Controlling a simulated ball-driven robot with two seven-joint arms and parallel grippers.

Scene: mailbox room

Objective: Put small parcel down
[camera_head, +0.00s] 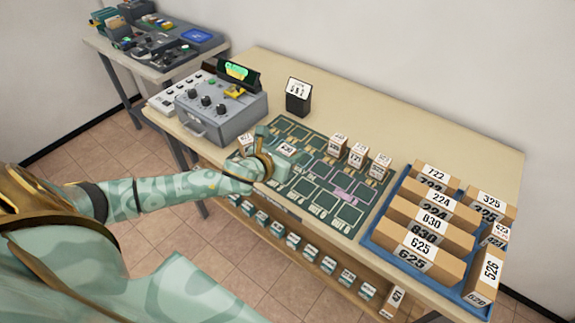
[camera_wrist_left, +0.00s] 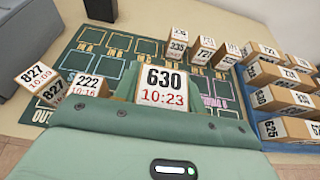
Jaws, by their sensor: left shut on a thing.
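My left gripper (camera_head: 274,157) is shut on a small parcel (camera_head: 288,149), over the left part of the green mat (camera_head: 318,211). The mat has rows of outlined slots. Small parcels labelled 827 (camera_wrist_left: 37,77) and 222 (camera_wrist_left: 85,86) stand left of the held one. Several small parcels (camera_head: 357,155) stand at the mat's back right. My right gripper is not in view.
A blue tray (camera_head: 376,237) with large numbered parcels (camera_head: 421,258) stands to the right. A grey machine (camera_head: 221,106) with knobs is at the left, and a black sign block (camera_head: 298,97) stands behind the mat. A shelf below holds several small parcels (camera_head: 310,253).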

